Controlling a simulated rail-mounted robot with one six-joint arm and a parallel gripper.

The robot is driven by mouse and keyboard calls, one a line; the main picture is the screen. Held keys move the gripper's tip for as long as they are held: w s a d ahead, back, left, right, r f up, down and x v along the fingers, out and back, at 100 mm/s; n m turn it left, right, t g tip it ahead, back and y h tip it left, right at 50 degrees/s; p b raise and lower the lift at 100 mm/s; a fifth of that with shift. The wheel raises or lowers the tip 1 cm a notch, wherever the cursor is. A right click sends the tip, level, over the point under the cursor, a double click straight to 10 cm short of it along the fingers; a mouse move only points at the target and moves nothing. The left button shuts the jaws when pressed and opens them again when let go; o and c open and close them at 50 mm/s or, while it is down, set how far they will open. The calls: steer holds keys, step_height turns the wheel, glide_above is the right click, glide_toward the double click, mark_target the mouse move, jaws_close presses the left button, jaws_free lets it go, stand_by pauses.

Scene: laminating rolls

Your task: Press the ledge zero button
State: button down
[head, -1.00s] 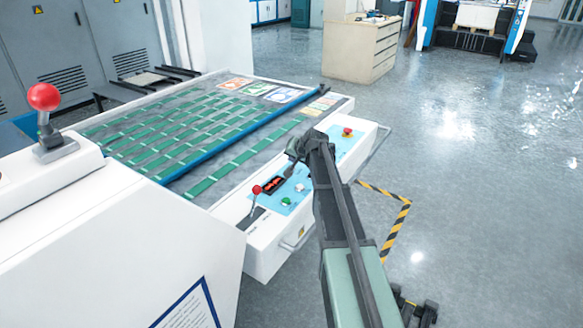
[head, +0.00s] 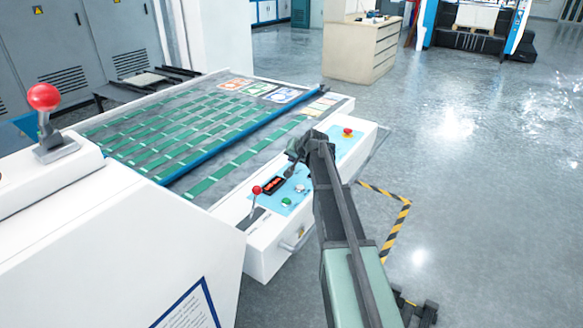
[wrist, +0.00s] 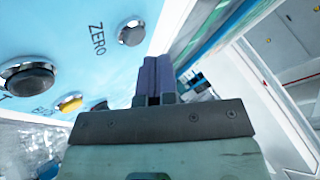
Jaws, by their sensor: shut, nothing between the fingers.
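The ledge zero button is a small dark grey round button in a metal ring (wrist: 131,33), beside the printed word ZERO on the light blue panel in the wrist view. My gripper (wrist: 157,68) is shut and empty, with its dark fingertips lower and to the right of that button in the picture. I cannot tell the depth of the gap between them. In the head view my gripper (head: 291,164) is over the blue control panel (head: 345,147) on the machine's front ledge. The zero button cannot be made out there; my arm covers part of the panel.
The wrist view also shows a large black button (wrist: 30,78) and a yellow button (wrist: 70,102). In the head view, a red-knobbed lever (head: 256,190), a red digital display (head: 274,184), a green button (head: 286,202) and a red knob (head: 347,132) are on the ledge.

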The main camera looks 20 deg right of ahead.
steer(key=shift+f, duration=0.1)
stand_by(0.3)
steer(key=shift+f+b, duration=0.35)
steer(key=shift+b, duration=0.05)
steer(key=shift+f+b, duration=0.45)
stand_by(0.4)
steer(key=shift+r, duration=0.15)
steer(key=shift+r+p, duration=0.75)
steer(key=shift+p, duration=0.15)
step_height(320, 180, up, 5)
steer(key=p, duration=0.5)
steer(key=shift+r, duration=0.1)
